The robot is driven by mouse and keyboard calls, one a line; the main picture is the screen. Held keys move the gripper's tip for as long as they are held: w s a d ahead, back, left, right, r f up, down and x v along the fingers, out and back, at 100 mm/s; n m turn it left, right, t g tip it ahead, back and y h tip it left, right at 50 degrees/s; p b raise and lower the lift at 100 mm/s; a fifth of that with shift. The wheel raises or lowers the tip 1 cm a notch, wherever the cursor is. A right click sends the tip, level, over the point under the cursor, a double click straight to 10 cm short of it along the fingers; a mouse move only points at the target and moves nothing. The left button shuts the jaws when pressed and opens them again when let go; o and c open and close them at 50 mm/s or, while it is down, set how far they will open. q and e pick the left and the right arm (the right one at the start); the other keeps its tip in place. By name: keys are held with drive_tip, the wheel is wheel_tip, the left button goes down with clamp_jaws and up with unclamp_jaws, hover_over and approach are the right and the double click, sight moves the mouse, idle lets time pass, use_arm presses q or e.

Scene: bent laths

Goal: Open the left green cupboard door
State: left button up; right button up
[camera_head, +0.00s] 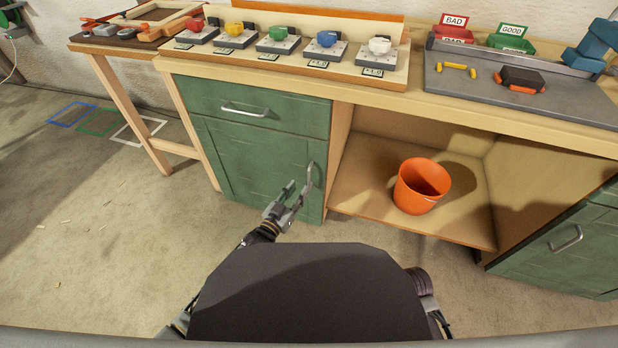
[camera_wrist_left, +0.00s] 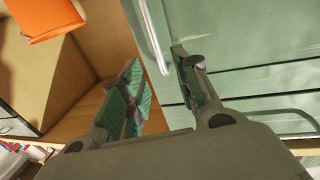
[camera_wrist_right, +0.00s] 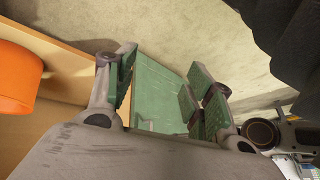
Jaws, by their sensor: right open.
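The left green cupboard door (camera_head: 250,160) is shut under the workbench, below a green drawer front (camera_head: 255,107). Its upright metal handle (camera_head: 310,176) sits near the door's right edge. My left gripper (camera_head: 297,188) is open at the handle. In the left wrist view the bar handle (camera_wrist_left: 153,35) reaches down between the tips of the open left gripper (camera_wrist_left: 158,62); I cannot tell whether they touch it. My right gripper (camera_wrist_right: 163,75) is open and empty in the right wrist view, with a green panel (camera_wrist_right: 160,95) beyond it. It is hidden in the head view.
An orange bucket (camera_head: 421,186) stands on the open shelf right of the door. Another green cupboard front (camera_head: 575,250) is at the right. The benchtop holds a board of coloured knobs (camera_head: 280,45) and a grey mat (camera_head: 455,85). The floor before the left door is clear.

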use_arm(q)
drive_tip(key=b, duration=0.2)
hover_over(309, 188)
drive_tip(key=v, duration=0.3)
drive_tip(key=shift+b+x, duration=0.5)
drive_tip(key=shift+x, duration=1.3)
use_arm(e)
wheel_tip(309, 188, down, 6)
drive_tip(key=a+t, duration=0.1)
drive_tip(key=shift+m+y, duration=0.3)
drive_tip(key=shift+y, duration=0.1)
use_arm(q)
drive_tip(key=shift+w+a, duration=0.1)
drive_tip(key=shift+a, duration=0.05)
use_arm(e)
drive_tip(key=shift+f, duration=0.1)
use_arm(q)
clamp_jaws()
